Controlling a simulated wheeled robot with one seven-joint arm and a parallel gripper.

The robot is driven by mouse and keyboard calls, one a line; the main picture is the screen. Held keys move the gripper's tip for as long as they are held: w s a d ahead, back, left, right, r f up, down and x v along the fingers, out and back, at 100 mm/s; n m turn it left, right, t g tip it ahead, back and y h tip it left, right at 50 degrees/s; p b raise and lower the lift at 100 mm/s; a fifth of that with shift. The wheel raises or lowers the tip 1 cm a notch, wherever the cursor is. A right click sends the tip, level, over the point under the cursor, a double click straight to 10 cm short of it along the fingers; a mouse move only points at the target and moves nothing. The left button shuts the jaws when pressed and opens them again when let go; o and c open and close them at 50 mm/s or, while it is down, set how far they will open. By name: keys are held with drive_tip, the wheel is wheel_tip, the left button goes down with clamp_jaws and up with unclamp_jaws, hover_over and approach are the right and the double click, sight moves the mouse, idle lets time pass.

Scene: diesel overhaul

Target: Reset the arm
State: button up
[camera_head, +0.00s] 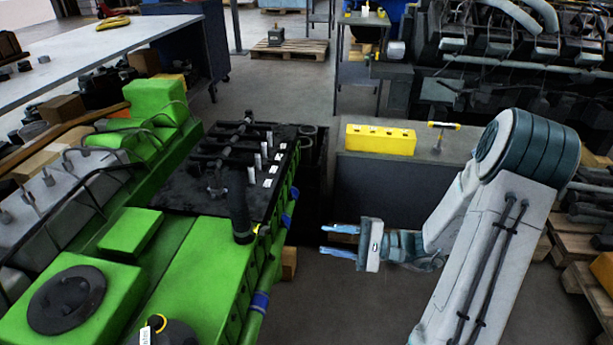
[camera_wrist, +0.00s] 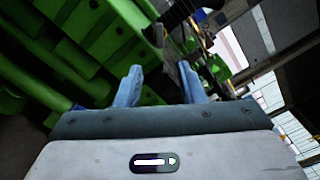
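My arm comes in from the lower right of the head view, and my gripper (camera_head: 338,240) points left toward the green engine (camera_head: 130,240). In the wrist view my gripper (camera_wrist: 158,82) shows two blue fingers spread apart with nothing between them. The gripper hangs in free air beside the engine's right side, apart from it in the head view. The wrist view shows the green engine body (camera_wrist: 85,45) beyond the fingertips.
A grey workbench (camera_head: 430,165) behind the gripper holds a yellow block (camera_head: 380,140) and a yellow-topped T-shaped tool (camera_head: 441,126). A dark engine (camera_head: 500,70) stands at the back right. Wooden pallets (camera_head: 590,285) lie at the right edge. Open floor (camera_head: 340,310) lies below the gripper.

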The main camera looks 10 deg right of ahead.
drive_tip(key=shift+r, duration=0.1)
drive_tip(key=s+a+r+n+g+h+p, duration=0.6)
drive_tip(key=s+r+n+g+h, duration=0.15)
drive_tip(key=s, duration=0.25)
drive_tip(key=s+d+r+n+t+h+p, duration=0.1)
drive_tip(key=s+d+r+t+h+p, duration=0.1)
drive_tip(key=r, duration=0.4)
drive_tip(key=s+d+r+n+t+h+p, duration=0.1)
drive_tip(key=d+r+n+t+h+p, duration=0.1)
drive_tip(key=r+h, duration=0.5)
drive_tip(key=shift+s+d+p, duration=0.4)
drive_tip(key=shift+d+p, duration=0.25)
drive_tip(key=shift+p, duration=0.3)
